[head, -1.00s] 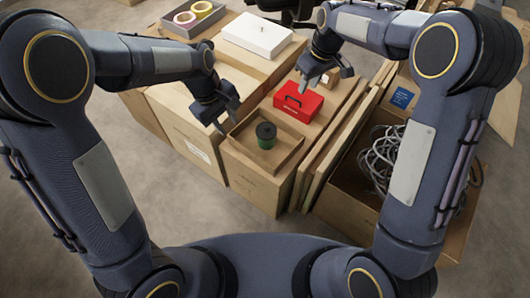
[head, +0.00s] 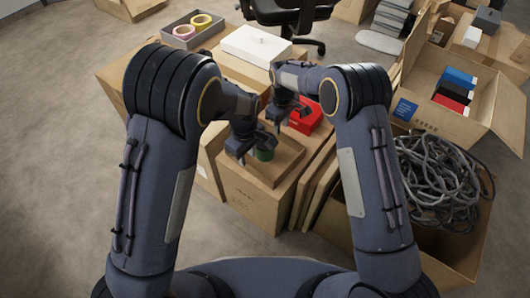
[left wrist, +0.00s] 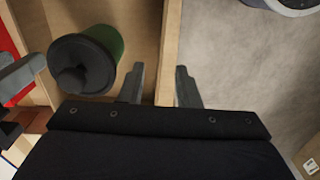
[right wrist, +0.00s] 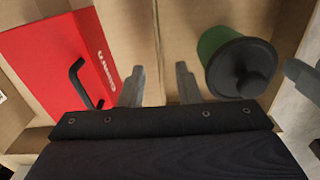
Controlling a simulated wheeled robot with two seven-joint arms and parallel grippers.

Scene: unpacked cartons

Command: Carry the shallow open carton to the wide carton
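The shallow open carton (head: 284,172) sits in front of me on a taller carton, with a green cup (head: 264,155) with a dark lid inside. My left gripper (head: 240,158) is open at its left wall (left wrist: 171,50), one finger on each side in the left wrist view. My right gripper (head: 277,128) is open at the opposite wall (right wrist: 156,45), between the cup and a red box (right wrist: 58,70). Neither is visibly closed on cardboard. A broad carton (head: 112,72) stands behind to the left; I cannot tell whether it is the wide carton.
The red box also shows in the head view (head: 306,118). A white box (head: 258,45) and a grey tray with tape rolls (head: 181,40) are behind. An open carton of cables (head: 440,185) and one with binders (head: 455,90) are right. The floor at left is clear.

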